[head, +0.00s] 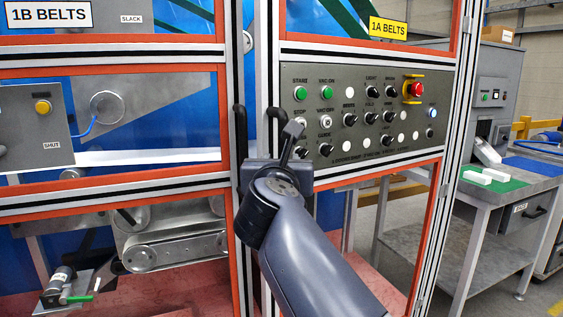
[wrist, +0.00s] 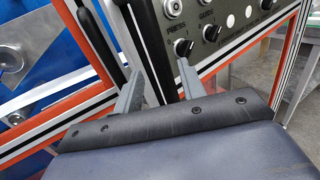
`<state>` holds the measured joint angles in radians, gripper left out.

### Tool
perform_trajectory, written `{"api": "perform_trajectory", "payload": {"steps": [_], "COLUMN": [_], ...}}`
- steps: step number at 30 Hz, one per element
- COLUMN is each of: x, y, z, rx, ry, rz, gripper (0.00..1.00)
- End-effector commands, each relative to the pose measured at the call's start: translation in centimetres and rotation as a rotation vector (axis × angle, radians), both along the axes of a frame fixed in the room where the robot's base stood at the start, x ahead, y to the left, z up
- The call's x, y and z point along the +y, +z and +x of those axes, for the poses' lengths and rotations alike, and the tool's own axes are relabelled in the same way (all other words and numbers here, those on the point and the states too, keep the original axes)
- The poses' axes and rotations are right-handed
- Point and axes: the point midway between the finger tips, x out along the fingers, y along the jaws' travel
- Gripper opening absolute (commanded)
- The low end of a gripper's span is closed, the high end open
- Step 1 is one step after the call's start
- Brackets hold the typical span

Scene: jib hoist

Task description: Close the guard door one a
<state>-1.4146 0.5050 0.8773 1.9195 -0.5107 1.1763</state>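The guard door labelled 1A BELTS (head: 388,29) is the right one, with an orange-edged frame and a grey control panel (head: 340,85). A narrow gap with blue behind it shows between its left post and the 1B door (head: 110,56), so 1A looks slightly ajar. A black upright handle (head: 270,122) is on 1A's left post. My gripper (head: 292,130) is in front of that post, just right of the handle. In the wrist view my gripper (wrist: 160,67) has its fingers apart, with a black bar, apparently the handle, between them in the picture. Contact cannot be told.
The 1B door's black handle (head: 240,130) stands close to the left. Knobs and a red emergency stop (head: 417,90) stick out of the panel. A grey workbench (head: 500,190) with a green mat stands at the right.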

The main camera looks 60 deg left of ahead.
Motion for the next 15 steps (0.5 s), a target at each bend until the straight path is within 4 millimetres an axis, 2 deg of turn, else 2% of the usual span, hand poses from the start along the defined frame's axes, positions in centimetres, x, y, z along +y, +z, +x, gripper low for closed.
{"api": "perform_trajectory", "payload": {"steps": [6, 15], "x": [-3.2, -5.4], "y": [-0.1, 0.0], "z": [-2.4, -4.0], "rx": [0.0, -0.001], "ry": [0.002, 0.001], "rz": [0.001, 0.001], "gripper": [0.39, 0.39]}}
